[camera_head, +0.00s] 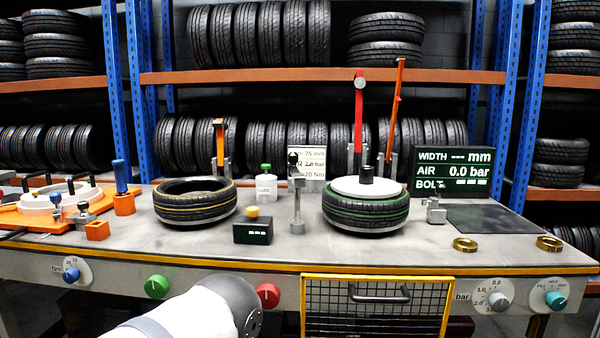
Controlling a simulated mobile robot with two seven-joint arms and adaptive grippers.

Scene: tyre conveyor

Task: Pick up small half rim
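No part is labelled as the small half rim, and I cannot tell for sure which it is. A white disc (366,187) with a black hub lies on top of the green-striped tyre (366,213) at the middle right. A white ring-shaped part (48,200) sits in an orange fixture (22,219) at the left end of the bench. Two small brass rings (465,244) lie apart near the right front edge. A white and grey link of my arm shows at the bottom, in front of the bench. Neither gripper is in view.
A yellow-striped tyre (195,203) lies flat at the middle left. A grey post (297,205), a small black display (252,231) and a white bottle (266,184) stand between the tyres. A dark mat (497,218) lies at the right. A wire cage (377,311) hangs below the front edge.

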